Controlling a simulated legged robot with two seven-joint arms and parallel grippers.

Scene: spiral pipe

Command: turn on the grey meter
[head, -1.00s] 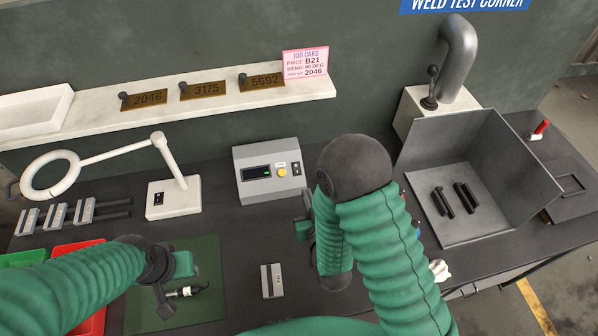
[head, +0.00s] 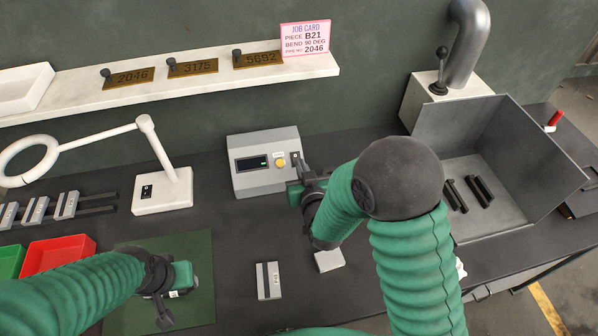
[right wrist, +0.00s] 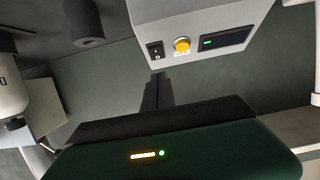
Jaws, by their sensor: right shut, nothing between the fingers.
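The grey meter (head: 265,163) stands at the back of the bench below the shelf, with a dark display (head: 252,164) bearing a small green mark, a yellow knob (head: 280,163) and a black rocker switch (head: 295,158). In the right wrist view the meter (right wrist: 185,18) shows its switch (right wrist: 155,50) just beyond my fingertips. My right gripper (right wrist: 157,78) is shut and empty, pointing at the switch; whether it touches cannot be told. My left gripper (head: 165,300) is over the green mat (head: 195,250); its jaw opening is unclear.
A ring lamp (head: 160,190) stands left of the meter. A small grey block (head: 268,281) and another pale block (head: 328,261) lie in front. An open metal box (head: 480,225) with dark rods is at right. Red (head: 58,252) and green bins are at left.

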